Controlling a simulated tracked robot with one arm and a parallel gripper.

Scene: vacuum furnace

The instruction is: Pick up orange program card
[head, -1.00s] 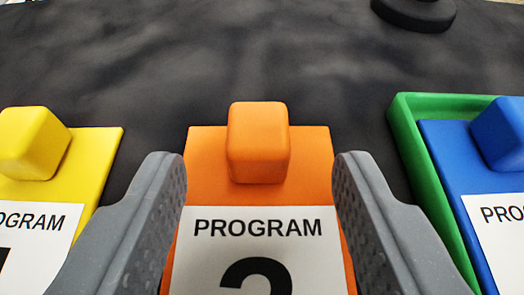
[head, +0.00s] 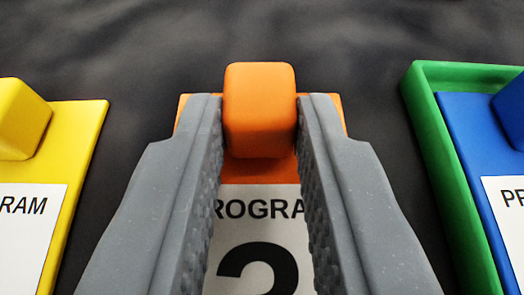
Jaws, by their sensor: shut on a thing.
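The orange program card (head: 270,172) lies in the middle of the head view, with a white label reading PROGRAM and a 2. An orange block-shaped knob (head: 260,110) stands up at its far end. My gripper (head: 260,115) is shut on this knob, one grey finger against each side. The fingers cover the card's side edges and part of its label. The card appears to be still down on the dark surface; I cannot see any gap under it.
A yellow program card (head: 75,150) with its own knob lies to the left. A blue program card (head: 470,140) sits in a green tray (head: 430,120) to the right. Dark surface (head: 150,45) beyond the cards is clear.

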